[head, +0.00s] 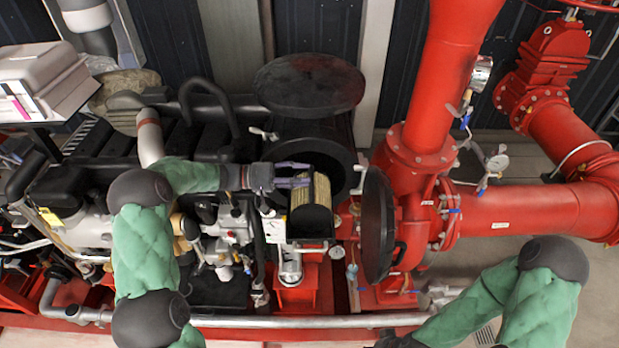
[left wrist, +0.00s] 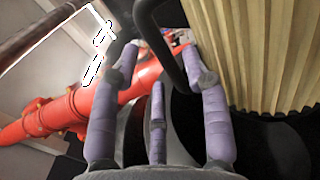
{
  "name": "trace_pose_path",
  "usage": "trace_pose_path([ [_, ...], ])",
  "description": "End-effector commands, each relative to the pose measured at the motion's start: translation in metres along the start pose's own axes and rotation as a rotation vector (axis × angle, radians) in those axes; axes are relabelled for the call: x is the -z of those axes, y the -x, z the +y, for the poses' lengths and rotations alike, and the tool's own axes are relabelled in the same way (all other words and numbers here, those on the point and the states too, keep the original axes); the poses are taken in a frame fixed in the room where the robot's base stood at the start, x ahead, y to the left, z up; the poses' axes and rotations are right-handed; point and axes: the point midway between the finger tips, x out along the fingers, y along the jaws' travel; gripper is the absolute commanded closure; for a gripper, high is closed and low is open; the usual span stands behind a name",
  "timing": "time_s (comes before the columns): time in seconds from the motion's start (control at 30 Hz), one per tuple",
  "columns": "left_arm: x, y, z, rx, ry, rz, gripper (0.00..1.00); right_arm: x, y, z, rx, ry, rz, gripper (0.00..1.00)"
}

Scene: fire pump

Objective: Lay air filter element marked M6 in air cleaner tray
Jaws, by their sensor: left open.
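A filter element (head: 322,191) with tan pleats and a dark end stands at the middle of the head view, in front of the black round housing opening. Its pleats fill the upper right of the left wrist view (left wrist: 255,50). No M6 mark is readable. A dark tray-like edge (head: 310,243) shows just below the element; whether the element rests on it I cannot tell. My left gripper (head: 305,175) is open at the element's upper left. In the left wrist view, a black curved bar (left wrist: 163,42) runs between its spread fingertips (left wrist: 160,62), beside the pleats.
The round black lid (head: 378,226) stands open right of the housing. A large black disc (head: 310,82) is above. Red pump pipes (head: 430,100) rise at right. Engine parts (head: 225,235) crowd the left. My right arm (head: 510,300) is at lower right, its fingers out of view.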

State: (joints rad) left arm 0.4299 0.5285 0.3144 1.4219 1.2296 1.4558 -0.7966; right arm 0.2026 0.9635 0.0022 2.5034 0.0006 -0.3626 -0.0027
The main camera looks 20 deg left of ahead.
Motion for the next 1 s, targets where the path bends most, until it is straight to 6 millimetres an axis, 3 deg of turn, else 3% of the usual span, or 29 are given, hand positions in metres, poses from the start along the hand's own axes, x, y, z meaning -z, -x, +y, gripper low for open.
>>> trace_pose_path([
  [0.2,0.001,0.048,-0.002,0.000,-0.003,0.004,0.54,0.000,-0.013,0.004,0.000,0.000,-0.001,0.54],
  [0.4,0.001,0.078,-0.001,0.000,-0.002,0.003,0.54,0.000,-0.018,0.006,0.000,0.000,-0.001,0.54],
  [0.6,0.000,0.091,0.000,0.000,0.000,0.001,0.54,0.001,-0.020,0.007,0.000,0.000,0.000,0.54],
  [1.0,0.000,0.092,0.000,0.000,-0.001,0.000,0.54,0.001,-0.020,0.007,0.000,0.000,0.000,0.54],
])
